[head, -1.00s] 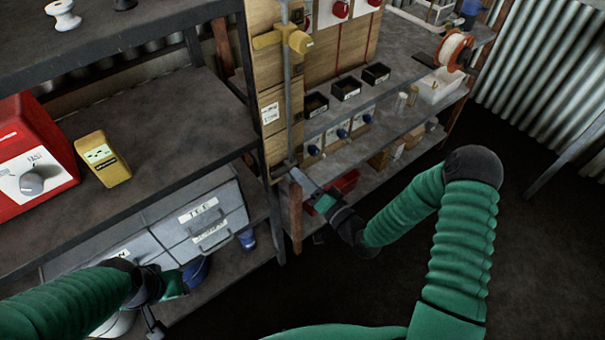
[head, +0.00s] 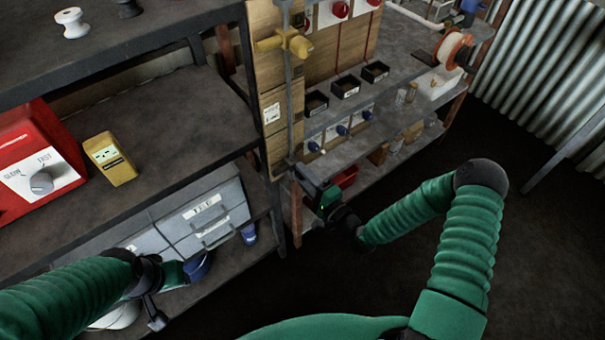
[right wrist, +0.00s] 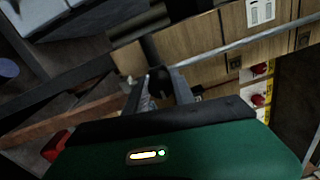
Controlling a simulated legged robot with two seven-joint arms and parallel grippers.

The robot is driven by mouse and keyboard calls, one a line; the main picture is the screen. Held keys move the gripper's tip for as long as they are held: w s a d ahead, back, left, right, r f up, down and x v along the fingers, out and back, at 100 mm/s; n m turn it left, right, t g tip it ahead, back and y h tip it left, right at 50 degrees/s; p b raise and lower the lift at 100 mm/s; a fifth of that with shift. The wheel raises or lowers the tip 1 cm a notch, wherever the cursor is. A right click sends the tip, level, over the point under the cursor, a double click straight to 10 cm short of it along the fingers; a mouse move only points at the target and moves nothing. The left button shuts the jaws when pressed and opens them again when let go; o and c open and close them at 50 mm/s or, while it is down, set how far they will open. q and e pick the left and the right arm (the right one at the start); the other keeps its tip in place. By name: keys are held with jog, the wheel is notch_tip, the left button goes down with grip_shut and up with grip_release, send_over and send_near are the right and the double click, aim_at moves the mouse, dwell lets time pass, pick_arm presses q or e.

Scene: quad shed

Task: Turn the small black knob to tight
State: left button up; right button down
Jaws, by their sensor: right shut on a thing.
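The small black knob (right wrist: 160,79) shows in the right wrist view between the two fingers of my right gripper (right wrist: 159,88), at the wooden board near the grey rod. The fingers are shut on it and hide part of it; its markings cannot be read. In the head view my right gripper (head: 298,171) reaches the bottom end of the vertical rod (head: 288,110), and the knob is too small and covered to make out there.
A yellow valve-like fitting (head: 285,43) sits higher on the rod. Shelves with black trays (head: 346,87) and blue-knobbed switches (head: 342,130) stand to the right. A red box with a dial (head: 35,165) and a yellow meter (head: 109,158) are on the left shelf.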

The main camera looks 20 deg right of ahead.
jog(key=shift+d, duration=0.15)
dwell(0.3)
jog(key=c, duration=1.5)
grip_release()
jog(key=o, duration=0.4)
jog(key=shift+o, duration=0.2)
jog(key=v, duration=1.7)
jog(key=shift+w+f+p, duration=0.15)
jog(key=shift+w+p, duration=0.05)
jog(key=shift+p, duration=0.15)
